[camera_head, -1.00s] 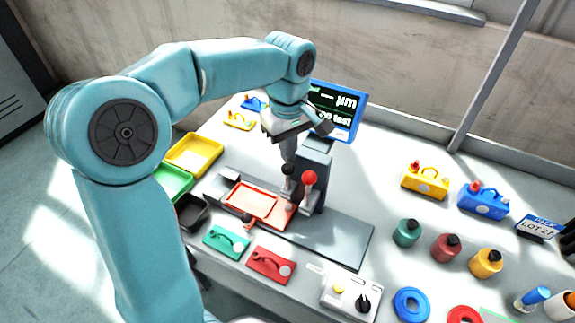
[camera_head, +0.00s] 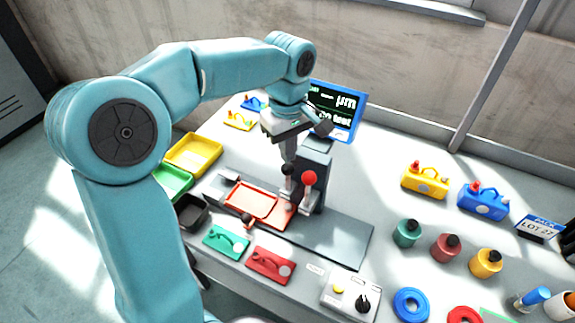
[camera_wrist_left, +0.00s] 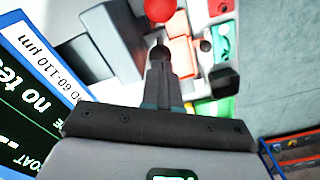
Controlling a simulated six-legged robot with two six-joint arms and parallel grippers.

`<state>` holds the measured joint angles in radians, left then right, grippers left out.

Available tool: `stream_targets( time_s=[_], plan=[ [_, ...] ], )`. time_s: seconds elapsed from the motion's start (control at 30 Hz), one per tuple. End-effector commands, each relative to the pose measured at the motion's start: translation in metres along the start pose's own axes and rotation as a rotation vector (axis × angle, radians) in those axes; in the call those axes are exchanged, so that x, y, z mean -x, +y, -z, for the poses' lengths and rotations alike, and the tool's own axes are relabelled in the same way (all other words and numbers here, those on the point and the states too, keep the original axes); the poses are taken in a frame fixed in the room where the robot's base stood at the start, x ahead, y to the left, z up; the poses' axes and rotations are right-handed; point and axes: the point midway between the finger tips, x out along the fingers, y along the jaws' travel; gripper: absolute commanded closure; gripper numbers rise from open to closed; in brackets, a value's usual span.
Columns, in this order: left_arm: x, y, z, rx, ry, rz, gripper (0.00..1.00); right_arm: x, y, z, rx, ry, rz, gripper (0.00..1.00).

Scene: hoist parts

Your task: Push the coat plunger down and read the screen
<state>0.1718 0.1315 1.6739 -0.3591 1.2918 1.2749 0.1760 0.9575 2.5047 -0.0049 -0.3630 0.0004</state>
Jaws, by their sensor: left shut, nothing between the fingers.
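The blue-framed screen (camera_head: 335,110) stands behind and is partly covered by my arm. It reads "no test" and "µm"; the wrist view shows "60-110 µm" and "COAT" (camera_wrist_left: 30,120).
A red-orange tray (camera_head: 250,201) lies on the grey base rail. Green (camera_head: 226,241) and red (camera_head: 270,264) plates and a control box (camera_head: 350,294) lie in front. Bottles (camera_head: 446,247) and hoist parts (camera_head: 484,201) stand right.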

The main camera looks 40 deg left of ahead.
Motion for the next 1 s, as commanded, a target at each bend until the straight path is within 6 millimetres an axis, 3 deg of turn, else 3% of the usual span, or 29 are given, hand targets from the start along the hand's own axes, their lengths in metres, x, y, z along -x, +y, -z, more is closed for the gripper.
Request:
stream_targets(
  time_s=[0.37, 1.0],
  plan=[
    [-0.005, 0.0, 0.0, 0.0, 0.0, 0.0, 1.0, -0.004, 0.001, 0.0, 0.0, 0.0, 0.0, 0.57],
    [-0.047, 0.0, 0.0, 0.0, 0.0, 0.001, 1.0, -0.034, 0.012, 0.001, 0.0, 0.0, 0.0, 0.57]
  ],
)
